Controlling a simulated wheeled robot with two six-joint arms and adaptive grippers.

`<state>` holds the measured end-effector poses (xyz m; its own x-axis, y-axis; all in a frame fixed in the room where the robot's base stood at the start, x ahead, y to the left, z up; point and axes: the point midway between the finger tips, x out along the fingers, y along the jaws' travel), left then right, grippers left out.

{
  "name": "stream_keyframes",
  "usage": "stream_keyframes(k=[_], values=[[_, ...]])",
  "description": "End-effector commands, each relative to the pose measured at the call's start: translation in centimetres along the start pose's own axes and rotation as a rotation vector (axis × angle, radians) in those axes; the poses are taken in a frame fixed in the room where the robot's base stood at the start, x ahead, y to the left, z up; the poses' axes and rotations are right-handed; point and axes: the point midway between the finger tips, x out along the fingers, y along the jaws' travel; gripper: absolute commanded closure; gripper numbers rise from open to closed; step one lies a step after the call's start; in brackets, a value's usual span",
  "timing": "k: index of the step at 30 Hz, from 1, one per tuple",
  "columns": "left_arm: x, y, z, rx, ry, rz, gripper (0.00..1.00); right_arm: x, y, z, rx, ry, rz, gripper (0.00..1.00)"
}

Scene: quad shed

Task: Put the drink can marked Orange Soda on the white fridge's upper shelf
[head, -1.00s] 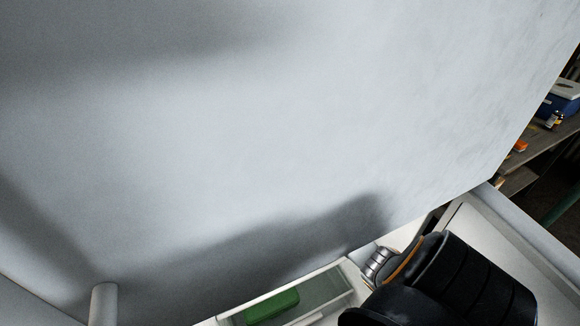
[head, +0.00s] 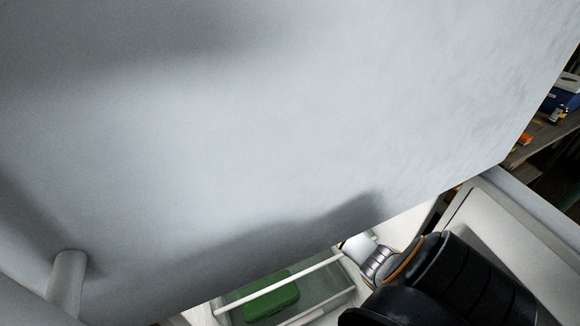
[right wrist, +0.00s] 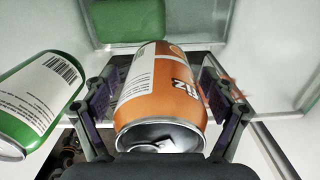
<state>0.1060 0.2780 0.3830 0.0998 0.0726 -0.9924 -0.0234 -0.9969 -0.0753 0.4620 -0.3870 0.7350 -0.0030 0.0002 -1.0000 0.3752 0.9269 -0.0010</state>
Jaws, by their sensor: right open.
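An orange can (right wrist: 160,100) lies between the fingers of my right gripper (right wrist: 160,95) in the right wrist view. Its top end faces the camera and part of its lettering shows. The gripper is open around it, with a finger on each side. The white fridge's interior shows in the head view, with a white-edged shelf (head: 290,280). The right wrist and forearm reach in there, and the fingers are hidden behind the large pale panel. My left gripper is not in view.
A green can with a barcode (right wrist: 38,100) is left of the orange can. A green box (head: 270,298) sits inside the fridge; it also shows in the right wrist view (right wrist: 130,18). A large pale panel (head: 280,130) blocks most of the head view. A shelf with clutter stands far right.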

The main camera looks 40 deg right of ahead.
Motion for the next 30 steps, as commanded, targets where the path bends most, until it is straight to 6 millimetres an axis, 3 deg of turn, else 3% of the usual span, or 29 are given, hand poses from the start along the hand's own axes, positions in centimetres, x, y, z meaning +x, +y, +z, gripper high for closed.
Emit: stream_keyframes(k=[7, 18, 30], values=[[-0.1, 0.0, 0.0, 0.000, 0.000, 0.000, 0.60, -0.8, 0.0, 0.1, 0.000, -0.002, -0.001, 0.15], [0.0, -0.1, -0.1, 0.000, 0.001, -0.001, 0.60, -7.0, -0.1, 0.1, 0.000, -0.002, 0.000, 0.15], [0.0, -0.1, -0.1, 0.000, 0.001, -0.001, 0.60, -7.6, 0.0, 0.0, 0.000, 0.000, 0.001, 0.15]])
